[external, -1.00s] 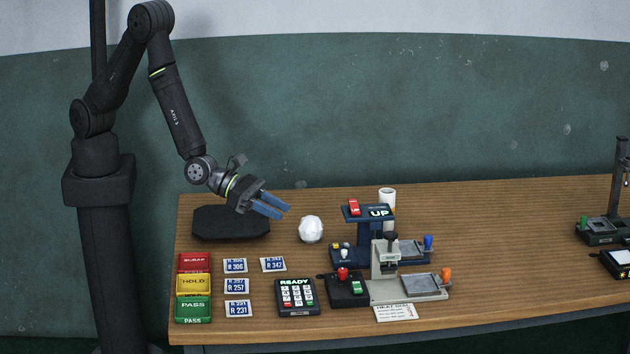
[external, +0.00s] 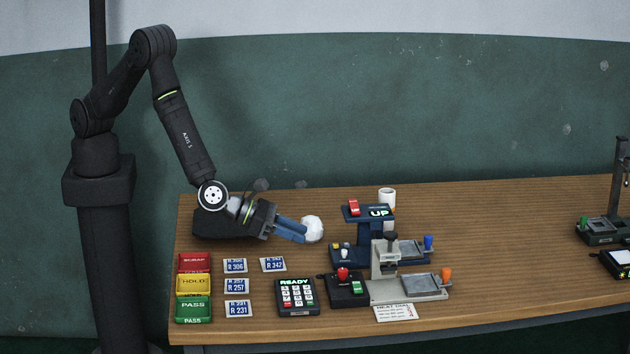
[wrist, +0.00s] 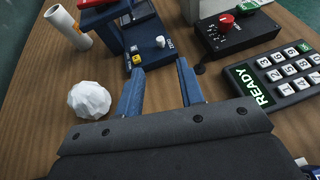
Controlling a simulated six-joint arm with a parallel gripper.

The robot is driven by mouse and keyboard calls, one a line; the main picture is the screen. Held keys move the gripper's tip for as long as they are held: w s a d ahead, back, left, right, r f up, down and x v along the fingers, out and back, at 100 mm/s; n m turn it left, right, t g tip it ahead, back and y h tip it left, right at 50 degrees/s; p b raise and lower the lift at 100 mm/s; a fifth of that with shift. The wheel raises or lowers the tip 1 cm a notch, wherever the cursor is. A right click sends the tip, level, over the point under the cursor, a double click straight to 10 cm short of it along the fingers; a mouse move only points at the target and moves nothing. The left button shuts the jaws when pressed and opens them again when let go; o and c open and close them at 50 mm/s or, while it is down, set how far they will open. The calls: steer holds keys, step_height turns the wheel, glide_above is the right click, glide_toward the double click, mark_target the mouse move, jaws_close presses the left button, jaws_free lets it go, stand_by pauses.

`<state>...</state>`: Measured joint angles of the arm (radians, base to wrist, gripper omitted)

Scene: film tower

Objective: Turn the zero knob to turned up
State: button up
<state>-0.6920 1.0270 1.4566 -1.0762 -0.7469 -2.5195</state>
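The blue tester (external: 375,213) with a lit "UP" display stands near the middle of the table. On its low base in the wrist view are a round white knob (wrist: 160,41), beside a small label I cannot read clearly, and a yellow button (wrist: 137,59). The white knob is small in the external view (external: 345,252). Its turned position is too small to tell. My gripper (wrist: 160,66) is open and empty, its two blue fingers apart and pointing at the base, short of the knob. In the external view my gripper (external: 305,235) is left of the tester.
A crumpled white ball (wrist: 89,99) lies beside the left finger. A black box with a red knob (wrist: 226,20) and a keypad reading READY (wrist: 275,75) are to the right. A white cup (wrist: 68,27) stands behind the ball. Bare wood lies between the fingers and tester.

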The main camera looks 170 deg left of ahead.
mark_target(333, 258)
steer(key=x, duration=1)
jaws_close()
